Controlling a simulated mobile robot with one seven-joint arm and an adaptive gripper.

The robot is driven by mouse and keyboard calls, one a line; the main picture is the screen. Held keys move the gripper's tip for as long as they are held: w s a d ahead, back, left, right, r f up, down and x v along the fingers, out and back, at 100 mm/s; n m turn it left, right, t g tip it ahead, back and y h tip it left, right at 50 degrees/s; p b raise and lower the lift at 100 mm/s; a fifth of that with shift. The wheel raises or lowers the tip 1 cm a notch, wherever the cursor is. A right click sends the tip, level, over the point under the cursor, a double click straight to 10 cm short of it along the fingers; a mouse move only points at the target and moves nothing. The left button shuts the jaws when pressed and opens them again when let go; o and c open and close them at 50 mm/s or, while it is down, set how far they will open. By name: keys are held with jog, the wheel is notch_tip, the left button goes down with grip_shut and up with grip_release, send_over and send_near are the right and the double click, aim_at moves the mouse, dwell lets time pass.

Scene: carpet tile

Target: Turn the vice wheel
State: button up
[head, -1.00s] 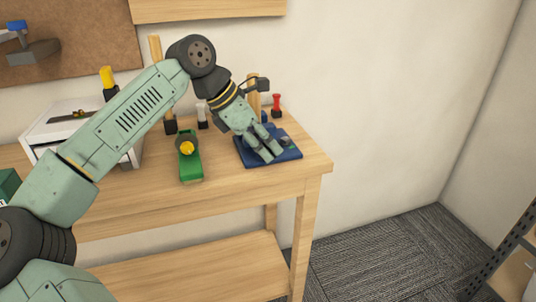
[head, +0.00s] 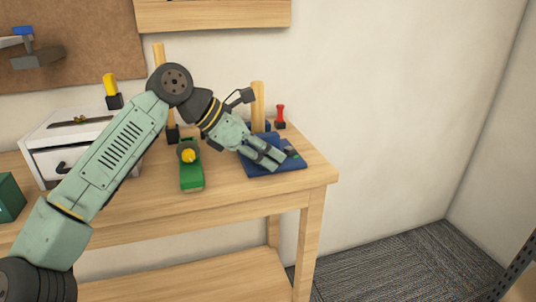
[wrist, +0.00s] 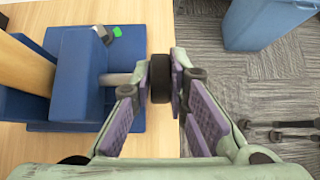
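The blue vice (head: 290,165) sits near the right end of the wooden workbench. In the wrist view, the blue vice (wrist: 78,85) is at the left, with a grey rod running right to the dark vice wheel (wrist: 160,80). In the head view, my gripper (head: 277,163) reaches down over the vice's right side. The wheel is hidden there behind the fingers.
A green block-like tool with a yellow knob (head: 191,176) stands left of the vice. A red-handled tool (head: 280,116) stands behind it. A white drawer box (head: 45,150) is farther left. The bench's front right corner is clear. A blue bin (wrist: 270,25) stands on the carpet.

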jog(key=o, duration=0.5)
jog(key=shift+c, duration=0.2)
jog(key=v, duration=1.2)
jog(key=shift+s, duration=0.1)
